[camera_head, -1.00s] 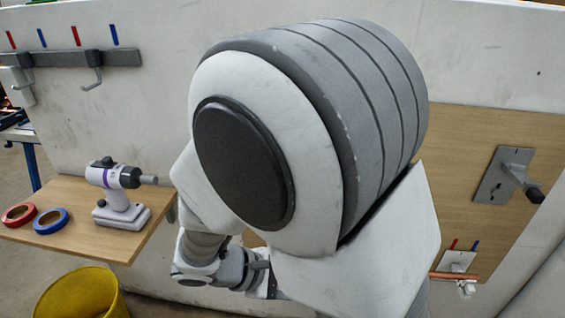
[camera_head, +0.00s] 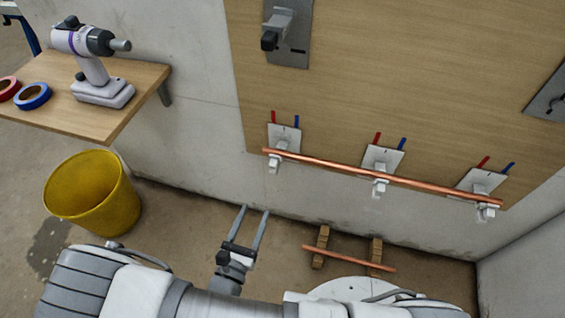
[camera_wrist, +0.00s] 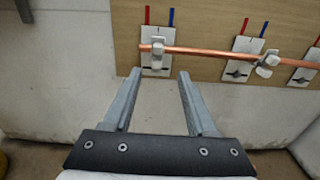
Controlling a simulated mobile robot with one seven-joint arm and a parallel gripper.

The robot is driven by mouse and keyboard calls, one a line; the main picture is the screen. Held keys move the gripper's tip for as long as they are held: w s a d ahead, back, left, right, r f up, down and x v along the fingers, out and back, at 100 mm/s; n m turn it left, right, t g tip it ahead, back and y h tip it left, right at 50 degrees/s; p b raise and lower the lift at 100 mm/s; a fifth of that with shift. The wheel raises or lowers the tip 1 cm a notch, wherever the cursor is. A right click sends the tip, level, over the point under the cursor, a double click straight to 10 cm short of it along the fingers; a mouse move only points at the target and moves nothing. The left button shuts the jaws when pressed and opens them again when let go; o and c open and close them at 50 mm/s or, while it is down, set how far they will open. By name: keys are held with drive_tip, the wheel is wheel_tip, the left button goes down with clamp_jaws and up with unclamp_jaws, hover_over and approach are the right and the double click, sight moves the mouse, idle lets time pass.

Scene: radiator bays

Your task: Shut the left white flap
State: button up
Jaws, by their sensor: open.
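The left white flap (camera_head: 273,165) belongs to the leftmost white clip plate on the wooden panel, under the left end of a copper pipe (camera_head: 375,179). In the wrist view the left clip (camera_wrist: 157,50) is just beyond my fingertips, around or against the pipe; I cannot tell clearly how far its flap stands open. My gripper (camera_head: 255,208) is open and empty, its two fingers pointing toward the wall below the left clip. It also shows in the wrist view (camera_wrist: 160,72), apart from the clip.
A middle clip (camera_head: 379,176) and a right clip (camera_head: 482,188) hold the same pipe. A grey bracket (camera_head: 287,35) is above. A shelf (camera_head: 143,84) with a drill (camera_head: 92,60) and a yellow bucket (camera_head: 92,192) are left. Another copper pipe (camera_head: 345,258) lies low on wooden blocks.

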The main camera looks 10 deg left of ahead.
sight(272, 167)
drive_tip(key=shift+y, duration=0.3)
drive_tip(key=w+b, duration=0.1)
drive_tip(key=w, duration=0.4)
drive_tip(key=w+d+b, duration=0.1)
drive_tip(key=w, duration=0.5)
drive_tip(key=w+b, duration=0.2)
drive_tip(key=w, duration=0.4)
drive_tip(key=shift+w+d+f, duration=0.1)
drive_tip(key=shift+d+f, duration=0.05)
drive_tip(key=shift+f, duration=0.05)
clamp_jaws()
